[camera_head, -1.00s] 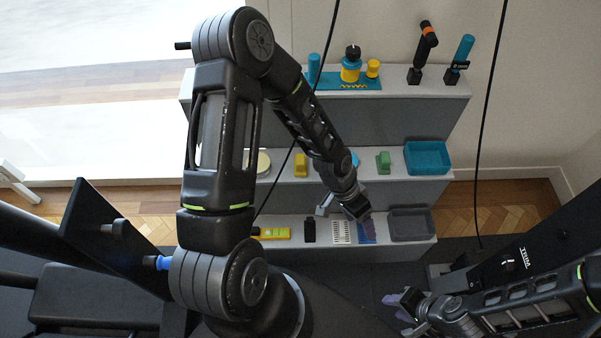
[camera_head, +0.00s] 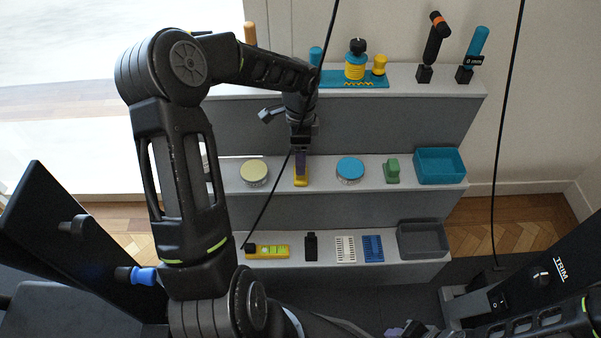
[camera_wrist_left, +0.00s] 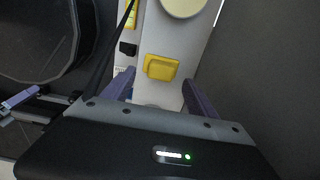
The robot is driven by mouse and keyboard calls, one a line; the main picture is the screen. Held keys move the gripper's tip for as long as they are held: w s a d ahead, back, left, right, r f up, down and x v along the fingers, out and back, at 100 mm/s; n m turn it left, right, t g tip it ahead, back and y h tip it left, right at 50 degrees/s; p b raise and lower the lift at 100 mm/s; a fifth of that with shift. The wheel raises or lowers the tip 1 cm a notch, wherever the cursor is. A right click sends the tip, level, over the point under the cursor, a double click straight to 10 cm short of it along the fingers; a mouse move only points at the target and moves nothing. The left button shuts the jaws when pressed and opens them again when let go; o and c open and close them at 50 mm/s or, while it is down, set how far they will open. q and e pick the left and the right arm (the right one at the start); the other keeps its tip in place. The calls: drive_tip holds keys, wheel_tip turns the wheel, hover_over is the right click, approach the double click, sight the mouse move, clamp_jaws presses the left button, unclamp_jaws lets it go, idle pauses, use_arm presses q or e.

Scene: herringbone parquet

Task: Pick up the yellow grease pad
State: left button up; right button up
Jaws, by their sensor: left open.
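The yellow grease pad (camera_head: 301,180) is a small yellow block on the middle shelf, between a pale yellow round tin and a blue-lidded round tin. My left gripper (camera_head: 301,158) is over the pad, pointing down, and partly covers it in the head view. In the left wrist view, the pad (camera_wrist_left: 161,67) lies ahead between the two purple fingers of the open left gripper (camera_wrist_left: 158,79), with no visible contact. My right gripper (camera_head: 398,331) is at the bottom edge, mostly cut off and apart from the shelves.
The pale yellow tin (camera_head: 254,171), blue-lidded tin (camera_head: 350,169), green block (camera_head: 392,171) and teal tray (camera_head: 440,166) share the middle shelf (camera_head: 322,182). A yellow level (camera_head: 268,252) and grey tray (camera_head: 422,239) are on the lower shelf. A black cable (camera_head: 327,75) hangs past my left arm.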

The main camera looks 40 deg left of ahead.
use_arm(q)
drive_tip(key=shift+f, duration=0.3)
wheel_tip(320, 180, down, 5)
drive_tip(key=shift+w+f+b, duration=0.1)
drive_tip(key=shift+f+b, duration=0.05)
drive_tip(key=shift+b, duration=0.65)
drive_tip(key=c, duration=1.5)
drive_tip(key=shift+o, duration=0.2)
